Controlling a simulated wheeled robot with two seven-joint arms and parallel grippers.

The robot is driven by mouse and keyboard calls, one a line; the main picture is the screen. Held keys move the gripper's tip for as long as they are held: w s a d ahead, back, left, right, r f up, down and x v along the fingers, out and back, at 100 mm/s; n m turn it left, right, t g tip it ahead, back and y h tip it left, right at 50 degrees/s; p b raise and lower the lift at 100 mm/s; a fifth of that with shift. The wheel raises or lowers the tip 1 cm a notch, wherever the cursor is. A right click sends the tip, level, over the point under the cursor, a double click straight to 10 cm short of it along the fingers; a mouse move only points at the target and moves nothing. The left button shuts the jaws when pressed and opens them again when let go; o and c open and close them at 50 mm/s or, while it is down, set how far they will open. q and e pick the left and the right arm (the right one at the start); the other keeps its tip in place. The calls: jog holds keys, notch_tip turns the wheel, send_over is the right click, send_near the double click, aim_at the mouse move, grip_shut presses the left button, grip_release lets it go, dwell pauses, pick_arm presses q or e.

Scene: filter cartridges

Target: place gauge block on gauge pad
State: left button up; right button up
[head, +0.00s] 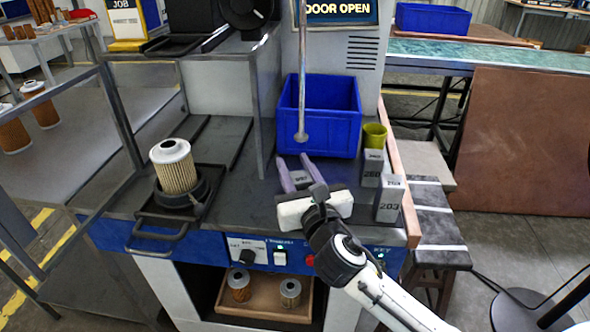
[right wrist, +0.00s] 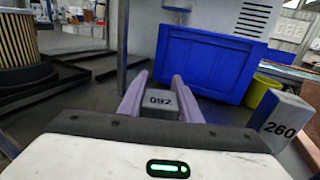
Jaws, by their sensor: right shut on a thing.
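A grey gauge block marked 092 (right wrist: 160,103) is between the purple fingers of my right gripper (right wrist: 158,88) in the right wrist view. In the head view my right gripper (head: 293,163) is shut on this block (head: 299,177) over the dark worktop, in front of the blue bin. I cannot tell whether the block touches the worktop. Other gauge blocks stand to the right: one marked 203 (head: 389,204) and one marked 260 (head: 372,172), which also shows in the right wrist view (right wrist: 284,122). I cannot make out a gauge pad. My left gripper is not in view.
A blue bin (head: 318,138) stands behind the gripper, with a vertical rod in front of it. A yellow-green cup (head: 375,136) is beside the bin. A pleated filter cartridge (head: 176,170) stands in a black holder at left. Dark worktop (head: 232,195) is clear between holder and gripper.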

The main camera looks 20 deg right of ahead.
jog(key=shift+r, duration=0.1)
jog(key=o, duration=1.2)
jog(key=s, duration=0.4)
jog(key=s+a, duration=0.1)
jog(key=s, duration=0.3)
jog(key=s+a, duration=0.1)
jog(key=s, duration=0.3)
